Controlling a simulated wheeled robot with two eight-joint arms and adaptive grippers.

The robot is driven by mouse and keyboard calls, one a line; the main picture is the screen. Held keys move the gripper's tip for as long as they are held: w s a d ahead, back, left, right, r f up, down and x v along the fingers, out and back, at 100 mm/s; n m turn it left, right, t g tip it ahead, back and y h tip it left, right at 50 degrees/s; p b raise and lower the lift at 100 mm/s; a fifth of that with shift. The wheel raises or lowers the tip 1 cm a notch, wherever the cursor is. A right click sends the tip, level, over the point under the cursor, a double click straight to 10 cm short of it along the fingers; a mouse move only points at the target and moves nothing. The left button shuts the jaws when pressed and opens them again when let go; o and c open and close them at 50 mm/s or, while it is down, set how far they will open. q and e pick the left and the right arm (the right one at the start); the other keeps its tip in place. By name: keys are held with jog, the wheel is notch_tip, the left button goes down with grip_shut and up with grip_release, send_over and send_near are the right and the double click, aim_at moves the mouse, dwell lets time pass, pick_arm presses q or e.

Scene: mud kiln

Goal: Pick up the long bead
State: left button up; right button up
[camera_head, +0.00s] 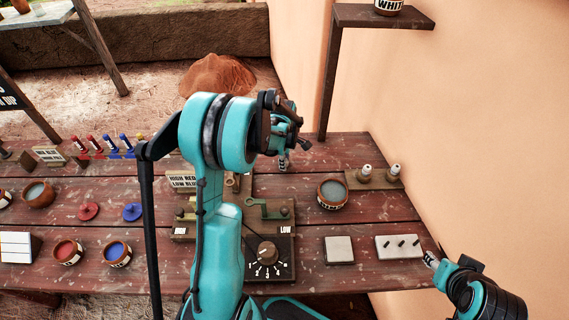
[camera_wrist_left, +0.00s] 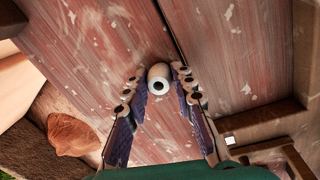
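My left gripper (camera_head: 284,163) hangs over the back part of the table in the head view, left of the bead stand. In the left wrist view its fingers (camera_wrist_left: 159,77) close in on both sides of a pale bead (camera_wrist_left: 158,80), seen end-on with its dark hole toward the camera. The fingertips appear to hold it, with bare red-brown planks behind it. Two white beads (camera_head: 366,170) (camera_head: 393,173) stand on a wooden stand (camera_head: 379,183) at the table's right. My right gripper (camera_head: 431,259) is at the table's right front edge; its fingers are too small to read.
A round bowl (camera_head: 332,194) stands left of the bead stand. A dial box (camera_head: 268,258), a grey square plate (camera_head: 339,250) and a pale block with dark pegs (camera_head: 402,246) lie in front. Paint pots (camera_head: 117,254) are at the left. A wall borders the right.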

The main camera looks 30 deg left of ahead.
pick_arm(q)
jog(key=shift+c, duration=0.5)
jog(key=shift+r, duration=0.1)
jog(key=shift+r+p, duration=0.35)
jog(key=shift+r, duration=0.25)
notch_tip(320, 180, up, 3)
jog(key=shift+f+p, duration=0.1)
jog(key=shift+p, duration=0.6)
jog(key=s+d+r+p, duration=0.3)
jog(key=d+r, duration=0.3)
jog(key=d, duration=0.4)
jog(key=shift+s+d+r, duration=0.4)
jog(key=shift+s, duration=0.3)
